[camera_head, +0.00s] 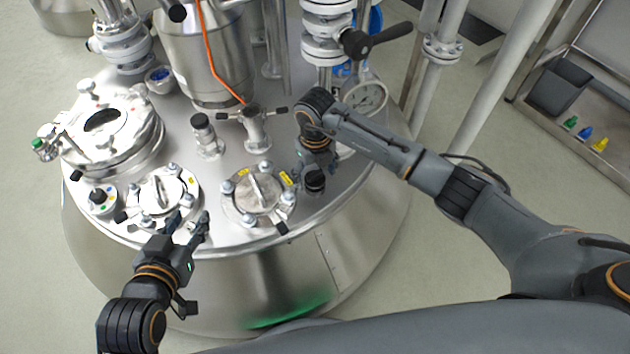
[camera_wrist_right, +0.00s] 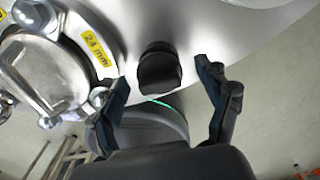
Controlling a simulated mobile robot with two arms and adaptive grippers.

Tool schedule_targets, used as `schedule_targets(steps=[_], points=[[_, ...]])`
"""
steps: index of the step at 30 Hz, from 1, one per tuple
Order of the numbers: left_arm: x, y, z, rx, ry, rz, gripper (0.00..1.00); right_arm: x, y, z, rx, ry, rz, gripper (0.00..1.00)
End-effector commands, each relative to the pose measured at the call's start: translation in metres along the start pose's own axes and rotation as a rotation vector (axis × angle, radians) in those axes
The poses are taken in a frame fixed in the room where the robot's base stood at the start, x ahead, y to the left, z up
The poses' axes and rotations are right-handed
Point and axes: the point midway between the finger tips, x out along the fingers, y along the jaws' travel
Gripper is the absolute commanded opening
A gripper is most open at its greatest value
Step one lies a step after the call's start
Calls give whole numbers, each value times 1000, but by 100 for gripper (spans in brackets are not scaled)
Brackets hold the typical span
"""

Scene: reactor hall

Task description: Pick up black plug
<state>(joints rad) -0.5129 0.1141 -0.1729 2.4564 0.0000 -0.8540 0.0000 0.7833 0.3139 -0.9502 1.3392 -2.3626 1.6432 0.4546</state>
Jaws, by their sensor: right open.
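The black plug (camera_head: 315,182) stands on the front right of the steel reactor lid (camera_head: 345,180), right of a clamped round port with a yellow label. In the right wrist view the black plug (camera_wrist_right: 159,70) is beyond and between the fingertips, with space on both sides. My right gripper (camera_wrist_right: 168,75) is open and empty; in the head view the right gripper (camera_head: 319,168) points down just over the plug, and its fingers are partly hidden. My left gripper (camera_head: 189,220) is open at the lid's front edge, close to another clamped port (camera_head: 162,195).
A yellow "24 mm" label (camera_wrist_right: 94,50) marks the clamped port (camera_head: 258,195) beside the plug. A pressure gauge (camera_head: 364,97) and valve pipes stand behind my right wrist. A black-capped fitting (camera_head: 203,130) stands further left. A side shelf (camera_head: 590,140) holds a dark bin.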

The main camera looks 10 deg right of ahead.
Motion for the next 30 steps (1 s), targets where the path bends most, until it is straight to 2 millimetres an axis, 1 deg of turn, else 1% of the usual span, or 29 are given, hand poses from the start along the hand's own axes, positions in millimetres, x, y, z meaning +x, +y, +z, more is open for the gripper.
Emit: schedule_targets(steps=[3,10,11,12,14,15,17,18,19,26,30], points=[[1,1,-7,0,35,2,40,5,0,0,0,0,1,77],[1,1,-8,0,39,2,40,5,0,0,0,-1,1,77],[1,1,-8,0,38,2,40,5,0,0,0,0,1,71],[1,1,-8,0,38,2,40,5,0,0,0,-1,1,63],[1,1,-8,0,38,2,40,5,0,0,0,-1,1,50],[1,1,-8,0,38,2,40,5,0,0,0,-1,1,42],[1,1,-7,0,37,2,40,5,0,0,0,-1,1,30],[1,1,-7,0,37,2,40,5,0,0,0,-1,1,22],[1,1,-7,0,37,2,40,5,0,0,0,-1,1,19],[1,1,-7,0,36,3,40,4,0,0,0,-1,1,19],[1,1,-6,0,27,3,40,1,0,0,-1,-2,1,19]])
